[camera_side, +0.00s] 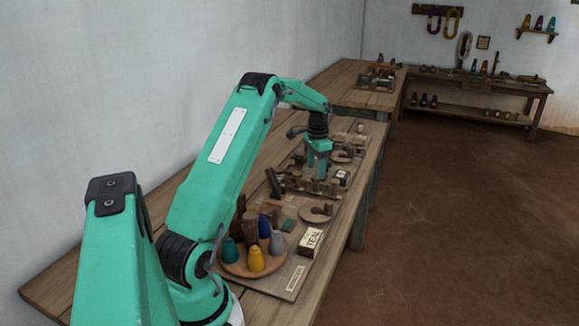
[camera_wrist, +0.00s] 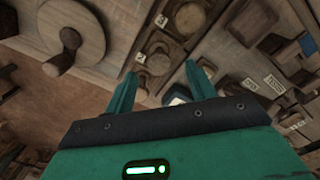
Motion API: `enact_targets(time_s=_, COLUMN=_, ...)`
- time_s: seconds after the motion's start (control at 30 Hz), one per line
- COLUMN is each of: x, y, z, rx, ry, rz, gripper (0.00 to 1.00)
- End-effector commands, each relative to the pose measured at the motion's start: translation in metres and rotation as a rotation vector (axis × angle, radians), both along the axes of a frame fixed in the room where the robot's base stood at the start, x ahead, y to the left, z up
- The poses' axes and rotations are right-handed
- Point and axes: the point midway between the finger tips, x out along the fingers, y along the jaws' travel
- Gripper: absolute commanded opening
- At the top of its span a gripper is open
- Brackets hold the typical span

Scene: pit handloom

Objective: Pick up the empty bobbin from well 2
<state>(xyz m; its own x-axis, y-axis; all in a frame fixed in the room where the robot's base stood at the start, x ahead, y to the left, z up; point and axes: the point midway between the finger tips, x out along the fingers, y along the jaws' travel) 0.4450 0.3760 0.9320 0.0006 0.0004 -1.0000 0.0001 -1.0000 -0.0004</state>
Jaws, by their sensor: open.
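In the wrist view a dark wooden block has wells with small white number tags. A round brown piece (camera_wrist: 158,63), which looks like a bobbin seen from above, sits in the well beside the tag (camera_wrist: 140,57) that seems to read 2. It lies ahead of and between my fingertips, apart from both. My gripper (camera_wrist: 161,80) is open and empty. In the side view my gripper (camera_side: 318,168) points down over the far part of the board, above a row of small brown pegs or bobbins. I cannot tell well 2 apart there.
A round wooden disc with a knob (camera_wrist: 72,38) lies left in the wrist view. In the side view a round tray (camera_side: 233,268) holds coloured cones. A TEAL label block (camera_side: 310,242) stands beside it. Several small items crowd the board around my gripper.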

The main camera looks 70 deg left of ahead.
Motion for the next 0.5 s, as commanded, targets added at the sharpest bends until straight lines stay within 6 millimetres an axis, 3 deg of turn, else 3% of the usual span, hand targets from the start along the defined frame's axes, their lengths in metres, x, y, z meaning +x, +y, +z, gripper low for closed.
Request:
enact_targets(time_s=0.3, x=0.000, y=-0.001, z=-0.035, rx=-0.002, ry=0.003, rz=0.000, gripper=0.55)
enact_targets(time_s=0.5, x=0.000, y=-0.001, z=-0.047, rx=-0.001, ry=0.001, rz=0.000, gripper=0.55)
